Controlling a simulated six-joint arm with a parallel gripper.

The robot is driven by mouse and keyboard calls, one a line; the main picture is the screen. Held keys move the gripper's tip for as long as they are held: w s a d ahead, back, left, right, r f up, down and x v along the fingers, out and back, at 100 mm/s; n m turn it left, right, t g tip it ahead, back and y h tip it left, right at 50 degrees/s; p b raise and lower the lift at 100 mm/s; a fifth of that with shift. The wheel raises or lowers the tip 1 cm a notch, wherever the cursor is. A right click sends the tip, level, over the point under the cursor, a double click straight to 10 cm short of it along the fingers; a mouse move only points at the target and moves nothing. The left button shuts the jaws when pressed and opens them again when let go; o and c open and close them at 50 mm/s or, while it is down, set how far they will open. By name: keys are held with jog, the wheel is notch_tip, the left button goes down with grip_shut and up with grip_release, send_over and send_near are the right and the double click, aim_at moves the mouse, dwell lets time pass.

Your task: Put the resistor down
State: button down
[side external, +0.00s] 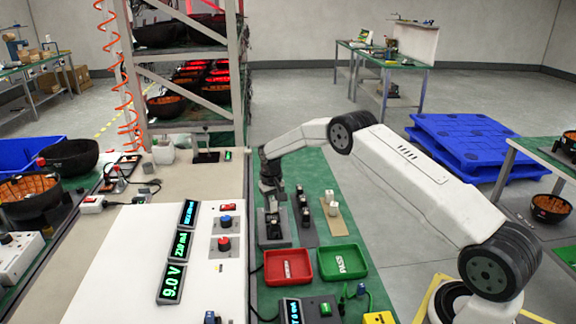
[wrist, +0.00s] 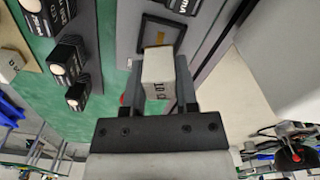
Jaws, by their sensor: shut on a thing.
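The resistor is a pale, whitish block (wrist: 158,72) with dark lettering on its side, seen in the wrist view. My gripper (wrist: 160,85) is shut on it, one dark finger on each side. Just beyond the block is a grey fixture (wrist: 150,12) with a dark framed recess and a gold strip. I cannot tell whether the block touches it. In the side external view my gripper (side external: 271,205) points down over the grey fixture (side external: 272,242) on the green mat. The resistor is not clear there.
Dark blocks (side external: 304,212) stand on a grey strip to the right, and white blocks (side external: 332,206) on a beige holder. A white panel with displays (side external: 172,281) is at left.

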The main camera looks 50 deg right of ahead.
aim_at(272, 210)
jog(key=shift+f, duration=1.3)
jog(key=shift+f, duration=0.15)
jog(key=shift+c, duration=1.8)
grip_release()
notch_tip(272, 210, up, 12)
jog(key=shift+r, duration=0.15)
jog(key=shift+s, duration=0.1)
